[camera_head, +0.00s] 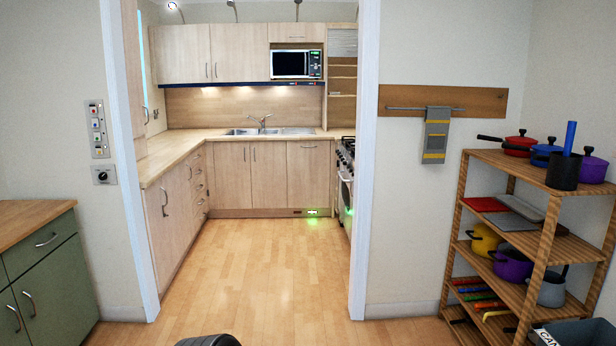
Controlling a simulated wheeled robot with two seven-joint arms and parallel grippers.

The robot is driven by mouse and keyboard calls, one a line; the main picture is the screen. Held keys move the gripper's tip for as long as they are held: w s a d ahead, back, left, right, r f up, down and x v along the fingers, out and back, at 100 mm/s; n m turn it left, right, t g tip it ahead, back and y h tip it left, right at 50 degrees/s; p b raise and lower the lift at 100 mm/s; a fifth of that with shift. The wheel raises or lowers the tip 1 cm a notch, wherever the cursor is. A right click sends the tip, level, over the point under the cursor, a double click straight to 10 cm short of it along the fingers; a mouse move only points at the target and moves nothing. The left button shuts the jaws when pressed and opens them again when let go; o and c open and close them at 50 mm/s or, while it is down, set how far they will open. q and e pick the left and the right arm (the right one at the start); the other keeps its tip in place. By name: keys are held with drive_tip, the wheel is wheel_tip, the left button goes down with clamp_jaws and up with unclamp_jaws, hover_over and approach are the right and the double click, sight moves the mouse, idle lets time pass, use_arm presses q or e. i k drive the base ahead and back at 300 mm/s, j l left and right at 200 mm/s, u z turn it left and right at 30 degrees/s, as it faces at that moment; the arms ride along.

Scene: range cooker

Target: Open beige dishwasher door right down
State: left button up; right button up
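A beige, wood-grained front panel (308,177) stands at the far right end of the back counter and looks like the dishwasher door. It is upright, shut and flush with the cabinets beside it. A short horizontal handle (308,147) sits near its top edge. A green light glows on the plinth below it and on the floor. Neither of my grippers is in view, and I am well back from the door, outside the kitchen opening.
The wooden floor (255,262) through the doorway is clear. White door frames (363,200) bound the opening left and right. A stove (346,180) stands right of the panel. A shelf with pots (545,240) is at the near right; a green cabinet (55,270) at the near left.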

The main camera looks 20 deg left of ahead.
sight(308, 162)
drive_tip(key=i+j+u, duration=0.55)
drive_tip(key=i+u, duration=0.2)
drive_tip(key=i, duration=0.25)
drive_tip(key=i+u, duration=0.4)
drive_tip(key=i+z, duration=0.1)
drive_tip(key=i, duration=0.7)
drive_tip(key=i+z, duration=0.1)
drive_tip(key=i, duration=0.7)
drive_tip(key=i+j, duration=0.15)
drive_tip(key=i, duration=3.25)
drive_tip(key=i+z, duration=0.3)
drive_tip(key=i, duration=0.3)
drive_tip(key=i+z, duration=0.3)
drive_tip(key=i, duration=0.35)
drive_tip(key=i+j+z, duration=0.3)
drive_tip(key=i, duration=0.3)
drive_tip(key=i+z, duration=0.35)
drive_tip(key=i+j+z, duration=0.2)
drive_tip(key=z, duration=0.15)
drive_tip(key=i+j+z, duration=0.4)
drive_tip(key=l, duration=0.1)
